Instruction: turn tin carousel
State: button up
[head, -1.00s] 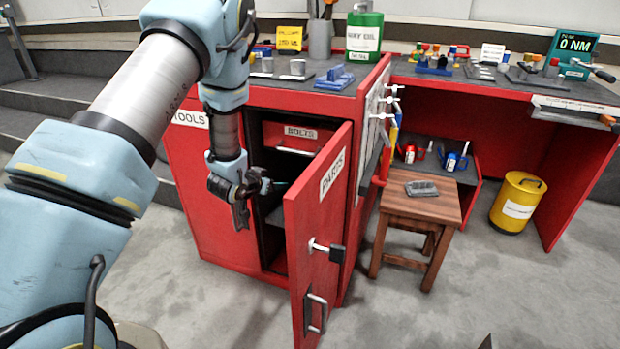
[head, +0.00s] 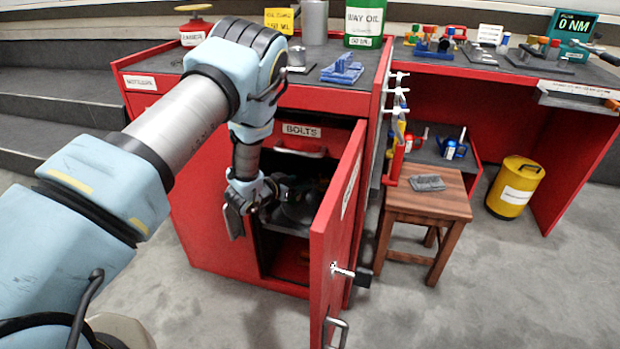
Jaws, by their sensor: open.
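My gripper (head: 280,190) is open and reaches in at the mouth of the red cabinet, pointing to the right; its fingertips are dark and hard to make out. Inside, just beyond it, is a dark rounded thing (head: 300,208) on the shelf below the BOLTS drawer; it may be the tin carousel, but shadow and my gripper hide much of it. I cannot tell whether my gripper touches it. The red cabinet door (head: 338,225) stands open to the right of my gripper.
The BOLTS drawer (head: 302,149) is shut above the opening. A wooden stool (head: 432,203) with a grey piece on it stands right of the door. A yellow can (head: 515,190) is farther right. A red round container (head: 194,32) is on the bench top. The floor in front is clear.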

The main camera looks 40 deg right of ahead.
aim_at(314, 178)
jog(key=x, duration=0.8)
jog(key=shift+b, duration=0.4)
grip_shut()
dwell(0.9)
